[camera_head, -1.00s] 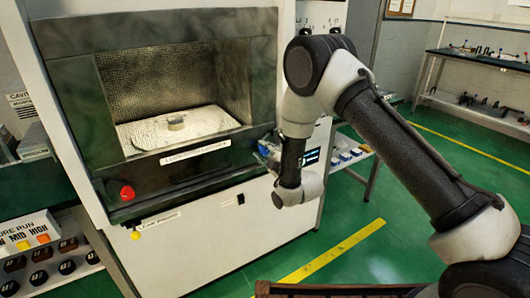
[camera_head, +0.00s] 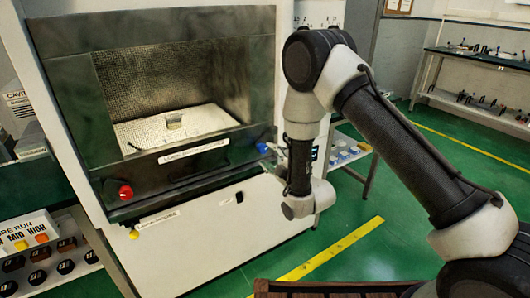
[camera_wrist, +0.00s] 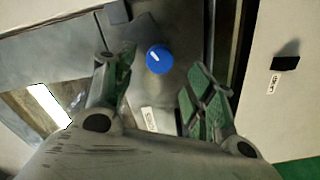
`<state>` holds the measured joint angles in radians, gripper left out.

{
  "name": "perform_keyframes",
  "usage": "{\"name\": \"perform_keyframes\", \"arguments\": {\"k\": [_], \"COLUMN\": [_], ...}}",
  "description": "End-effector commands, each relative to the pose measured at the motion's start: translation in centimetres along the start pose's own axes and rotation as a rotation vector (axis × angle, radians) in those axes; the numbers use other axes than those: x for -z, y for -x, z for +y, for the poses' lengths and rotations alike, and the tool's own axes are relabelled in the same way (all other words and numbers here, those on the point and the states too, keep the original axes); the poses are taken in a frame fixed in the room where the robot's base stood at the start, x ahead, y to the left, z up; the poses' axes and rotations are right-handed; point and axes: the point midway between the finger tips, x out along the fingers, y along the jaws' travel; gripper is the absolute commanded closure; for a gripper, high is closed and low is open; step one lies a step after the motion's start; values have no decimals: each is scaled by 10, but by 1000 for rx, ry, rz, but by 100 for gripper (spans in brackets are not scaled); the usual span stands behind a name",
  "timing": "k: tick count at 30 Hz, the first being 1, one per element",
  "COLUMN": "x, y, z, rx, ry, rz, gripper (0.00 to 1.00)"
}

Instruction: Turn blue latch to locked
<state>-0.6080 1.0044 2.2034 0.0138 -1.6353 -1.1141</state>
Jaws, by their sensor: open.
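The blue latch (camera_wrist: 159,59) is a round blue knob with a white mark, on the dark front frame of the microwave generator. In the head view the blue latch (camera_head: 262,147) shows at the lower right corner of that frame. My gripper (camera_wrist: 152,92) is open, with one finger on each side of the knob in the wrist view. The knob appears beyond the fingertips, and I see no contact. In the head view my gripper (camera_head: 278,151) is small and partly hidden by my wrist, close to the right of the knob.
A red knob (camera_head: 126,192) sits at the frame's lower left. The chamber (camera_head: 170,90) is open to view, with a small block (camera_head: 174,121) inside. A small black handle (camera_wrist: 286,63) is on the white panel. Shelves (camera_head: 352,150) stand behind my arm at right.

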Motion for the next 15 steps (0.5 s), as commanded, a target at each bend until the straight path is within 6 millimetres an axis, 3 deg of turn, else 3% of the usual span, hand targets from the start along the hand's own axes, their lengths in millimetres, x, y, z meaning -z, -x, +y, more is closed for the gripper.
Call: {"name": "perform_keyframes", "arguments": {"k": [6, 15], "x": [0, 0], "y": [45, 65], "z": [-1, 0], "rx": [3, 0], "ry": [0, 0], "rz": [-1, 0], "gripper": [45, 45]}}
